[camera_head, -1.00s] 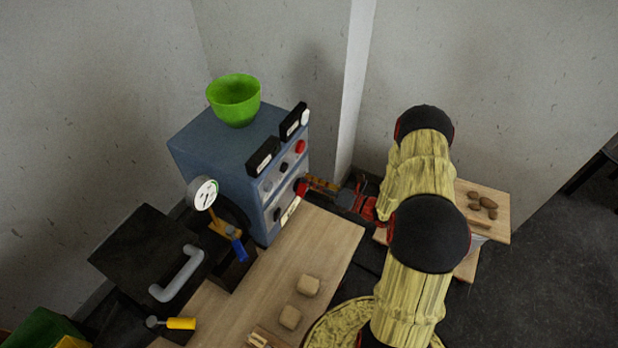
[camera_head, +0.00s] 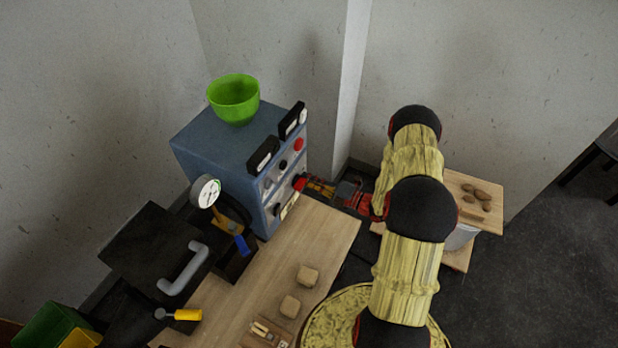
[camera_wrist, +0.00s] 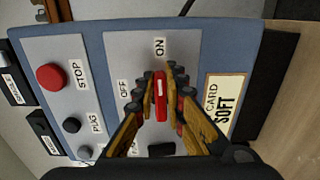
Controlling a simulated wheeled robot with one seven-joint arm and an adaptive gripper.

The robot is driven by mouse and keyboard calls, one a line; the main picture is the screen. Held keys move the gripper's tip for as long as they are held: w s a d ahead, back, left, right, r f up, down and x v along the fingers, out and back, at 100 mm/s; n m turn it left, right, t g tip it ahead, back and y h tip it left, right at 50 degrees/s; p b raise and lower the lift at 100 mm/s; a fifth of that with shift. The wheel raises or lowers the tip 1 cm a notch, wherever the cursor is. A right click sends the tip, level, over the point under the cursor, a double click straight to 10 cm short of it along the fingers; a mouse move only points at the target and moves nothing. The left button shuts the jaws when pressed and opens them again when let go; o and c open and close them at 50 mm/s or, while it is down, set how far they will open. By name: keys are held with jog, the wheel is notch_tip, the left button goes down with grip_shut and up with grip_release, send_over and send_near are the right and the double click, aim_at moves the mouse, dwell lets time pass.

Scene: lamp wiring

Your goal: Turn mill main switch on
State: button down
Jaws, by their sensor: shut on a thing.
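The mill's blue cabinet (camera_head: 225,150) stands against the wall beyond the wooden bench, its control panel (camera_wrist: 112,65) facing right. The main switch has a red handle (camera_wrist: 161,98); in the wrist view it stands in line with the ON label (camera_wrist: 160,47), with the OFF label (camera_wrist: 123,88) to its left. My gripper (camera_wrist: 163,80) has its yellow-and-black fingers either side of this handle and is shut on it. In the head view my gripper (camera_head: 306,184) reaches the panel's lower right; the handle is mostly hidden there.
A red STOP button (camera_wrist: 50,77), black knobs and a SOFT card (camera_wrist: 222,105) are near. A green bowl (camera_head: 233,98) sits on the cabinet. The wooden bench (camera_head: 310,240) below bears two pale blocks. A gauge (camera_head: 206,191) stands left; a small side table (camera_head: 488,218) is right.

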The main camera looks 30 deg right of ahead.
jog(key=shift+f, duration=0.1)
dwell(0.5)
jog(key=c, duration=1.9)
grip_release()
jog(key=shift+o, duration=0.3)
jog(key=shift+d, duration=0.1)
jog(key=v, duration=1.1)
jog(key=shift+s+d, duration=0.2)
jog(key=shift+s, duration=0.15)
